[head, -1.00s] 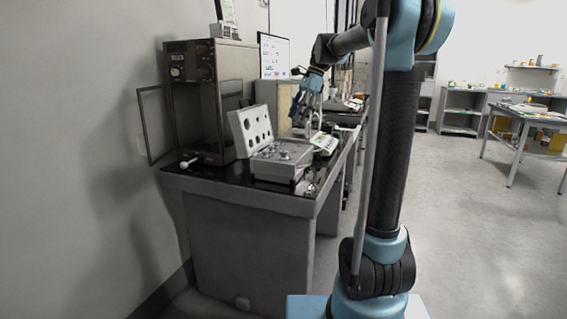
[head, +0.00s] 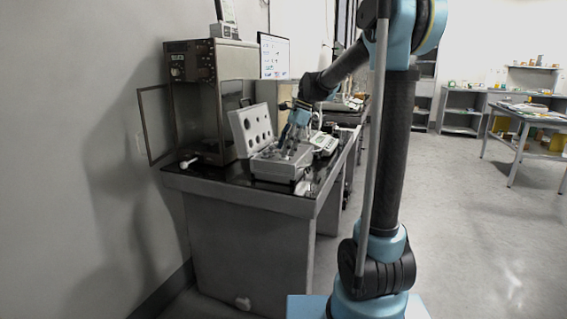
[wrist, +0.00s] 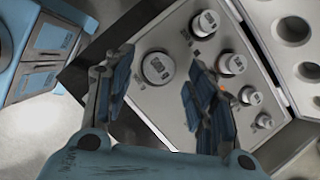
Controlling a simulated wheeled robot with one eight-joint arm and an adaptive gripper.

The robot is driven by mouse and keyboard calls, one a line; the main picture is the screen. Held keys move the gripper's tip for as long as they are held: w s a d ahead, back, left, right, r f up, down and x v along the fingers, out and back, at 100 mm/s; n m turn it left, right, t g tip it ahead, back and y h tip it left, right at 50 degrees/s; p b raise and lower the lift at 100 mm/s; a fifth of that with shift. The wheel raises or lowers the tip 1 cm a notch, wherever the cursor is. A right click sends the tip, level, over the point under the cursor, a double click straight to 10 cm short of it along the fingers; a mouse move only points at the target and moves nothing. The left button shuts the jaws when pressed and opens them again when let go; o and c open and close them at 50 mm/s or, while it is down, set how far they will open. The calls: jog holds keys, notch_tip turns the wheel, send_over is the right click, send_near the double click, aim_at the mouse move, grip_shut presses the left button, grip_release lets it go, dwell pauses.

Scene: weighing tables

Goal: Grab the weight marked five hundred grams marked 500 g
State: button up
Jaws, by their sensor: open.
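The open weight case (head: 272,173) stands on the dark table, and its top panel also shows in the wrist view (wrist: 182,35). Several silver knobbed weights sit in it. The largest weight (wrist: 157,67) is left of the others and has a dark label too small to read. A second weight (wrist: 205,23) is at the top, with smaller weights (wrist: 232,64) to the right. I cannot read which is marked 500 g. My gripper (wrist: 160,97) is open and empty above the case, its fingers on either side of the near side of the largest weight, apparently not touching it.
The case lid (head: 251,132) stands open with round hollows. A glass-fronted cabinet (head: 212,100) with an open door is behind left. A light-coloured device (head: 324,144) stands right of the case. A white-ended object (head: 188,162) lies at the table's left.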

jog(key=shift+x, duration=0.85)
jog(key=shift+r, duration=0.1)
grip_shut()
